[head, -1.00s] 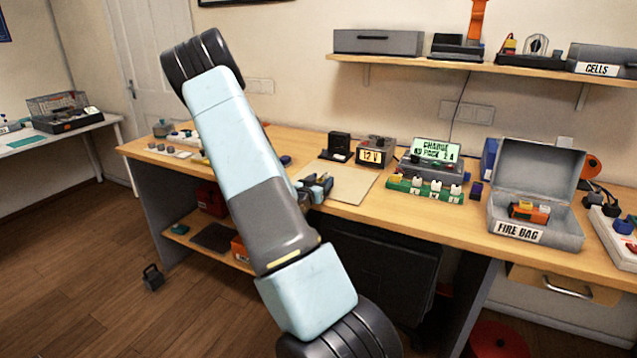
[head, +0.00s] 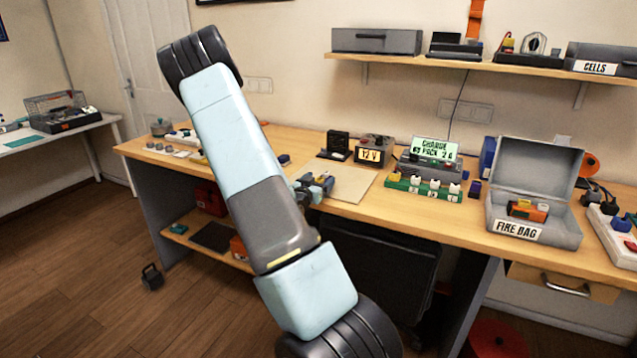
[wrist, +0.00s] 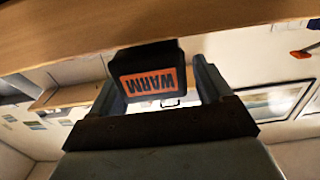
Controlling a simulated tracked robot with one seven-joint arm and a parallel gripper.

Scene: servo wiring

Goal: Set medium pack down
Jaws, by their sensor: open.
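A black block with an orange WARM label (wrist: 152,82) is between my gripper's two fingers (wrist: 153,64) in the wrist view, where the picture is upside down. The fingers are open, with a narrow gap on the right side of the block. The block's far end is close to the wooden surface (wrist: 70,28); I cannot tell whether it touches. In the head view my gripper (head: 316,188) is low over the bench by the tan mat (head: 350,183), partly hidden behind my arm. I cannot confirm that this block is the medium pack.
A charger (head: 430,158) reading CHARGE NO PACK stands behind a green board (head: 420,190). A 12 V unit (head: 375,149) is to its left. An open FIRE BAG box (head: 560,228) holds an orange and yellow item (head: 528,210). The mat's right part is clear.

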